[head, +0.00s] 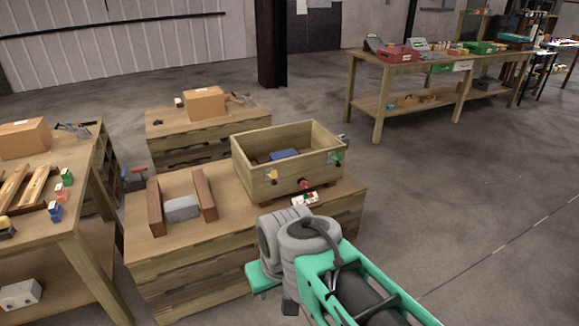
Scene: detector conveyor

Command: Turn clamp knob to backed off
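A wooden box (260,160) with an open top stands on the wooden bench (230,222) ahead of my arm. A blue block (284,154) lies inside the box. My green and grey arm reaches in from the lower right, in front of the bench; my gripper's fingers do not show.
A small white box (306,199) with red and green marks sits below the red knob. Two brown wooden blocks flank a grey block (182,209) on the left. A cluttered table (40,219) stands at far left, a long table (400,64) at back right. The right-hand floor is clear.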

